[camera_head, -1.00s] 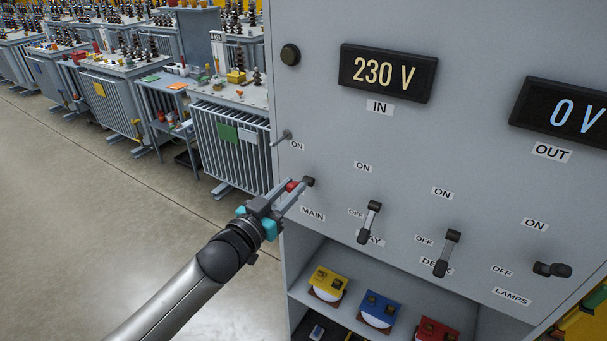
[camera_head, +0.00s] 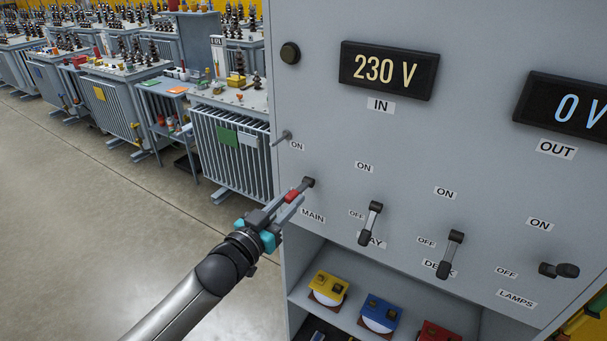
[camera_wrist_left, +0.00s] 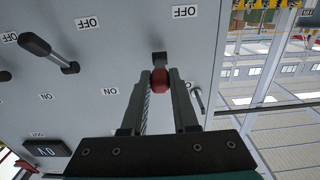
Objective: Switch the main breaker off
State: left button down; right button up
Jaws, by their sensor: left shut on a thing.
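The main breaker lever (camera_head: 292,196) has a red grip and sits above the MAIN label (camera_head: 313,215) at the panel's left edge. It sticks out from its dark pivot, toward the lower left in the head view. My left gripper (camera_head: 289,200) is shut on the red grip. In the left wrist view, the red grip (camera_wrist_left: 160,80) lies between the two fingers, just in front of the pivot. An OFF label (camera_wrist_left: 186,12) shows beyond it. The ON label (camera_head: 297,146) is above it in the head view. My right gripper is out of view.
Other levers are to the right: two hanging down (camera_head: 370,222) (camera_head: 450,254) and the LAMPS lever (camera_head: 558,270) sticking out. The IN display (camera_head: 388,70) reads 230 V; the OUT display (camera_head: 570,105) reads 0 V. Open floor lies left.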

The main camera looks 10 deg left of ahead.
pick_arm(q)
jog(key=shift+f, duration=0.2)
notch_tip(320, 180, down, 2)
jog(key=shift+f+b, duration=0.1)
jog(key=shift+b, duration=0.75)
jog(key=shift+w, duration=0.1)
jog(key=shift+w+d+f+b, duration=0.1)
jog(key=shift+w+f+b, duration=0.1)
jog(key=shift+f+b, duration=0.25)
jog(key=shift+w+d+f+b, duration=0.1)
jog(key=shift+w+f+b, duration=0.1)
jog(key=shift+f+b, duration=0.25)
